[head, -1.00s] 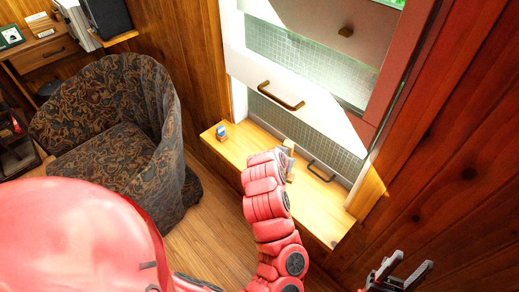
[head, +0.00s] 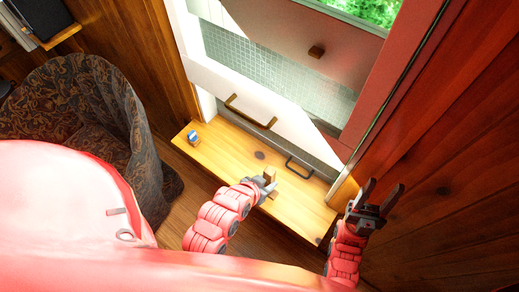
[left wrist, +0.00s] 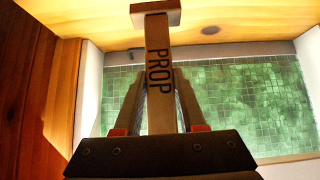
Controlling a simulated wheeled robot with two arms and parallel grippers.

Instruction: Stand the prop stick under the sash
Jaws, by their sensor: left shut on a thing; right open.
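The prop stick (left wrist: 158,60), a pale wooden bar lettered PROP with a wider crosspiece at one end, is between the fingers of my left gripper (left wrist: 160,105). In the head view the left gripper (head: 264,186) is shut on the stick (head: 270,174), over the front part of the wooden sill (head: 225,155). The white sash (head: 215,83) with a bronze handle (head: 250,111) is raised, with a gap below it. The stick is apart from the sash. My right gripper (head: 378,197) is open and empty by the right wall. The stick's gripped part is partly hidden.
A small blue and white object (head: 193,137) stands at the sill's left end. A patterned armchair (head: 85,110) is at the left. The plank wall (head: 440,170) bounds the right side.

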